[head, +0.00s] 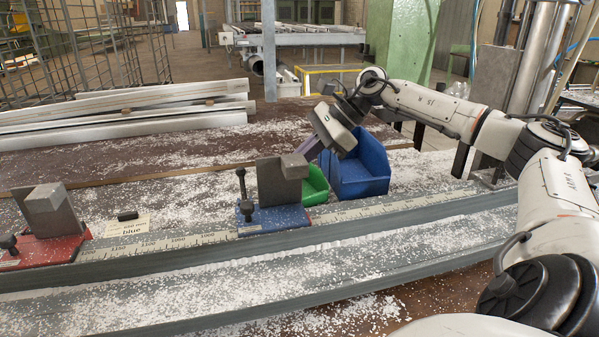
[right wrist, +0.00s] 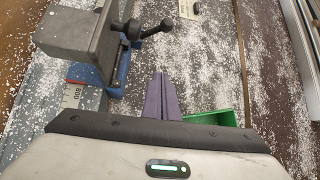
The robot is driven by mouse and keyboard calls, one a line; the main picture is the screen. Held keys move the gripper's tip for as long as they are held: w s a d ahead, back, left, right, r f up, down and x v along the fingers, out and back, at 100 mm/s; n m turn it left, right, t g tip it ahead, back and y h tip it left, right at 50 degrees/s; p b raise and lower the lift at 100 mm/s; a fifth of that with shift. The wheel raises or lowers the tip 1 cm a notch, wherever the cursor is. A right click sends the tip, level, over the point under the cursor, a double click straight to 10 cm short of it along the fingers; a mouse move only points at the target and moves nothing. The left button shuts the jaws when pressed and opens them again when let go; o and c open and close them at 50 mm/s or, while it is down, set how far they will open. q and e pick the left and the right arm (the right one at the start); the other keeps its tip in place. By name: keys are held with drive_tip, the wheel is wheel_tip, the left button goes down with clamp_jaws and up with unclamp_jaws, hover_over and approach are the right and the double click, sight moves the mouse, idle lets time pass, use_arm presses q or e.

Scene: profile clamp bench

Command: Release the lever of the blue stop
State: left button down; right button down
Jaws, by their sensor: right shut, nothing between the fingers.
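The blue stop (head: 262,222) sits on the scaled rail, with a grey block (head: 270,185) on its blue base. Its black lever (head: 242,185) is on the block's left side, and its knob points up or toward the back in the head view. In the right wrist view the lever (right wrist: 149,31) ends in a ball knob above my fingertips. My right gripper (right wrist: 160,80) is shut and empty, with purple fingers beside the blue base and apart from the lever. In the head view the grey block partly hides the fingertips. My left gripper is not in view.
A red stop (head: 45,248) sits further left on the rail (head: 180,243). A label reading "blue" (head: 128,227) and a small black piece (head: 127,215) lie between the stops. A green bin (head: 315,187) and a blue bin (head: 360,170) stand behind the rail. White chips cover the bench.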

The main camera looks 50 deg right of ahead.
drive_tip(key=shift+s+d+r+b, duration=0.1)
drive_tip(key=shift+s+r+b, duration=0.3)
drive_tip(key=shift+s, duration=0.2)
drive_tip(key=shift+s+d+r+b, duration=0.1)
drive_tip(key=shift+s+r+b, duration=0.15)
drive_tip(key=shift+s+b, duration=0.25)
drive_tip(key=shift+s, duration=0.1)
